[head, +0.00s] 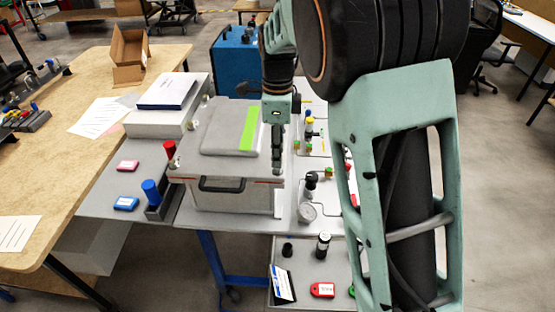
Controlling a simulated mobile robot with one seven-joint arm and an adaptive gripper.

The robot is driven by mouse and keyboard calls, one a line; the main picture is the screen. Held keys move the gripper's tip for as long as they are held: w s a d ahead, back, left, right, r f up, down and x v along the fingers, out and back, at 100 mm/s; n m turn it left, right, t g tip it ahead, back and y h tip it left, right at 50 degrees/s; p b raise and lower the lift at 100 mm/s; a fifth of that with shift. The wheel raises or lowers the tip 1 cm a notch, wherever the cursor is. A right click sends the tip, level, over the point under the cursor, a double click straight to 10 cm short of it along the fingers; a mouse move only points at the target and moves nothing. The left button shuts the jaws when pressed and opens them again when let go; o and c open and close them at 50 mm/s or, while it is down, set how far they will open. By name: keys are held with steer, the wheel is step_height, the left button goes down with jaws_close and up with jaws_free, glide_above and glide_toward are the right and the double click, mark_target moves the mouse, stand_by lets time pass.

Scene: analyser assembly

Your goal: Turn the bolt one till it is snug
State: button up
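My gripper (277,163) points down over the right front part of a grey case (230,196) with a black front handle. It shows as a narrow dark shape, seen edge-on, so I cannot tell whether its fingers are apart or hold anything. Bolt one cannot be made out; it may be too small or hidden behind my gripper. The case's lid has a raised pad with a bright green strip (249,128). A red-topped part (169,150) stands at the case's left edge. A blue cylinder (151,191) stands in a dark block left of the case.
A panel with pipes, valves and a round gauge (307,212) lies right of the case. A lower tray (262,297) holds a red tag (322,290) and dark cylinders. A wooden table (50,190) stands left. My arm covers much of the right side.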

step_height(320, 180, up, 8)
steer(key=shift+r, duration=0.15)
stand_by(0.3)
